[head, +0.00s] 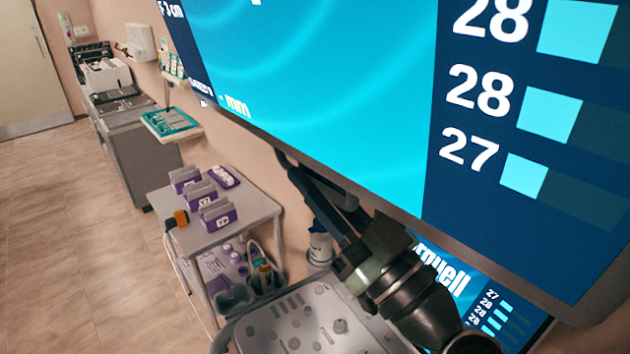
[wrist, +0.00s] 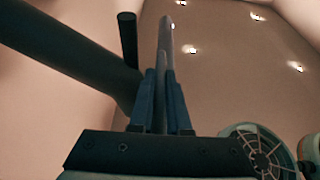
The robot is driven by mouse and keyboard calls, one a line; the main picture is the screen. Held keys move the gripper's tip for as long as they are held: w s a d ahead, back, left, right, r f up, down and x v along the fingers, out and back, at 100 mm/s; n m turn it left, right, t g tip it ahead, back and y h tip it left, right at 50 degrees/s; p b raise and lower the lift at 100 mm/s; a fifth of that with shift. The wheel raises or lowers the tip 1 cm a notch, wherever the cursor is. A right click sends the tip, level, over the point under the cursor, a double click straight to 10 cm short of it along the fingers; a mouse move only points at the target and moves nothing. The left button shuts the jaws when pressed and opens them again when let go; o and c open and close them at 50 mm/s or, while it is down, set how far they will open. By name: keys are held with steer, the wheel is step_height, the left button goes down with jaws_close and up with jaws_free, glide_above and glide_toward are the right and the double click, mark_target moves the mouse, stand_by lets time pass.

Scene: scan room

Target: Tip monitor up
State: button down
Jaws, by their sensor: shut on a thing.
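The monitor (head: 330,100) fills the upper right of the head view, close up, with a blue screen and white numbers. Its lower edge slopes down to the right, and the screen looks tilted. In the wrist view my gripper (wrist: 163,76) has its two fingers close on either side of a thin grey edge (wrist: 165,45), seen nearly end-on, which I take to be the monitor. My gripper is shut on it. In the head view my arm reaches up behind the monitor's lower edge, and the fingertips cannot be made out there.
A second screen (head: 500,305) shows below the monitor, partly behind my arm. A grey tray (head: 285,335) lies beneath. A cart (head: 225,235) with purple holders stands left, near the wall. The tiled floor (head: 75,230) is clear at far left. A dark support arm (wrist: 60,45) passes close beside my gripper.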

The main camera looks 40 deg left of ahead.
steer(key=s+m+b, duration=0.1)
steer(key=s, duration=0.1)
steer(key=s+b, duration=0.2)
steer(key=shift+a+f+m+t, duration=0.1)
steer(key=shift+a+m+t, duration=0.05)
steer(key=shift+m+t, duration=0.25)
steer(key=c, duration=0.9)
jaws_free()
steer(key=shift+w, duration=0.1)
